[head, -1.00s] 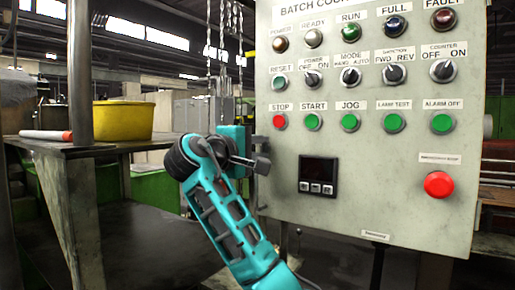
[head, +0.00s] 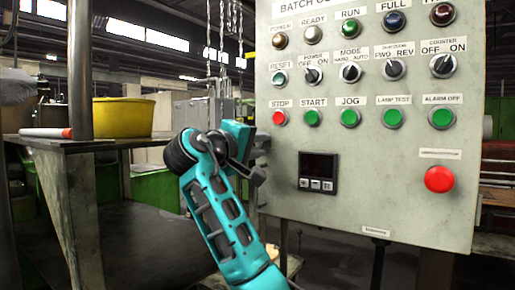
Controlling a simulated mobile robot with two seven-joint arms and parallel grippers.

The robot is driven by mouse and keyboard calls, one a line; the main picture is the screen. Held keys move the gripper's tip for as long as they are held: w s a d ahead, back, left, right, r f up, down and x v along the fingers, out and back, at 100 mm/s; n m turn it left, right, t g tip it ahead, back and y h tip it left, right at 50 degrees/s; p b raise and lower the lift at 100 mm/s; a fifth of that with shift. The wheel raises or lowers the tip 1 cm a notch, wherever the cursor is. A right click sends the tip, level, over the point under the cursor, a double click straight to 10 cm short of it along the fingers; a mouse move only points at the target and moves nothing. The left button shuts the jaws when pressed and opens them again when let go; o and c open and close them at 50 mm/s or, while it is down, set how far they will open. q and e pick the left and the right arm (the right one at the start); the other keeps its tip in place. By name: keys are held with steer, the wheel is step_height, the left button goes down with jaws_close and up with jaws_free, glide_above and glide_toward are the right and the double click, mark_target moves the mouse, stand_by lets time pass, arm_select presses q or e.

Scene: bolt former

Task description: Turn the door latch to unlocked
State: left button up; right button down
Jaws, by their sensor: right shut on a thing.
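The control panel door (head: 400,200) is a pale grey plate with buttons, switches and lamps, and it fills the right half of the head view. My right arm is teal and comes up from the bottom. My right gripper (head: 254,158) is at the panel's left edge, beside the STOP button, shut on the door latch there. The latch is mostly hidden by the gripper and wrist, so its angle cannot be read. My left gripper is not in view.
Chains (head: 222,50) hang behind the arm. A red push button (head: 439,179) sits low on the panel.

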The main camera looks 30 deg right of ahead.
steer(key=m+b, duration=0.1)
steer(key=m, duration=0.2)
steer(key=shift+f+m, duration=0.1)
steer(key=shift+m, duration=0.3)
steer(key=m+b, duration=0.1)
steer(key=m, duration=0.2)
steer(key=shift+m, duration=0.3)
steer(key=m+b, duration=0.1)
steer(key=m, duration=0.3)
steer(key=shift+m, duration=1.3)
steer(key=c, duration=0.9)
jaws_free()
